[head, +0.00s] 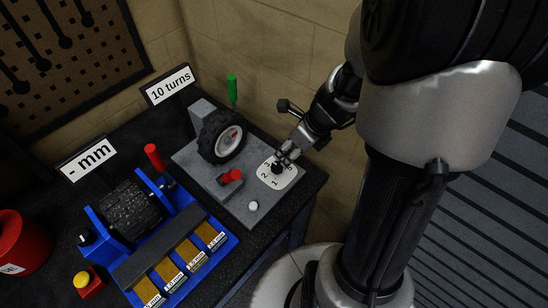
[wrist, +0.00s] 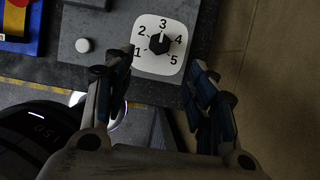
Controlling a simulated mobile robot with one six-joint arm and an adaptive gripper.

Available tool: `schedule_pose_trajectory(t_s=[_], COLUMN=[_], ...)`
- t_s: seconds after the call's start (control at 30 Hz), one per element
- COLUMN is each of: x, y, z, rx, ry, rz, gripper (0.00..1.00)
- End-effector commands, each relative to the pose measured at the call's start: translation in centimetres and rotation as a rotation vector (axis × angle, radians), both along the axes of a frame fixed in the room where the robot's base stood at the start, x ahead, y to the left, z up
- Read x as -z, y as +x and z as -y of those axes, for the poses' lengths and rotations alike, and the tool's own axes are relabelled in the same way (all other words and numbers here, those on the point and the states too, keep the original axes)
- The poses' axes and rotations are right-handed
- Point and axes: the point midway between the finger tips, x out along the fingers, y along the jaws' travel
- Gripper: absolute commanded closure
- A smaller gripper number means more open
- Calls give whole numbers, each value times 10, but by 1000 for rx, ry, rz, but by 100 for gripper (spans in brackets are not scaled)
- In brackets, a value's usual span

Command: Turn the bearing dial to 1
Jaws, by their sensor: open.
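The bearing dial is a black knob (wrist: 159,43) on a white plate (wrist: 147,64) numbered 1 to 5, with 3 at the top and 1 at the lower left in the wrist view. A small light mark on the knob seems to point toward 3. In the head view the white plate (head: 290,181) sits on the grey board, with the knob (head: 277,168) partly hidden by my gripper (head: 288,154). In the wrist view my gripper (wrist: 160,62) is open, its fingers apart on either side of the lower part of the plate. I see no clear contact with the knob.
The grey board (head: 240,206) also carries a black wheel (head: 222,136), a red handle (head: 231,176) and a white button (head: 253,205). A green handle (head: 232,88) stands behind. A blue-framed roller unit (head: 215,221) is at the left. A beige wall (head: 285,70) rises close behind.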

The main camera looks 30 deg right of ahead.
Motion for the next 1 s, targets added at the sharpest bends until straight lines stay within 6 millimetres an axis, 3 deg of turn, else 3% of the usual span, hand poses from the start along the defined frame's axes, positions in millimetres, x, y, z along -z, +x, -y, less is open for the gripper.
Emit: schedule_pose_trajectory(t_s=[0.03, 0.2, 0.5, 0.7, 1.0], x=[17, 52, 100, 111, 111], y=[4, 18, 37, 43, 44], z=[-2, -7, -14, -16, -16], rx=[-2, -2, -4, -2, -2], ry=[1, -1, -1, -2, -2], rz=[-2, -2, -1, 1, 1], gripper=[48, 48, 48, 48, 48])
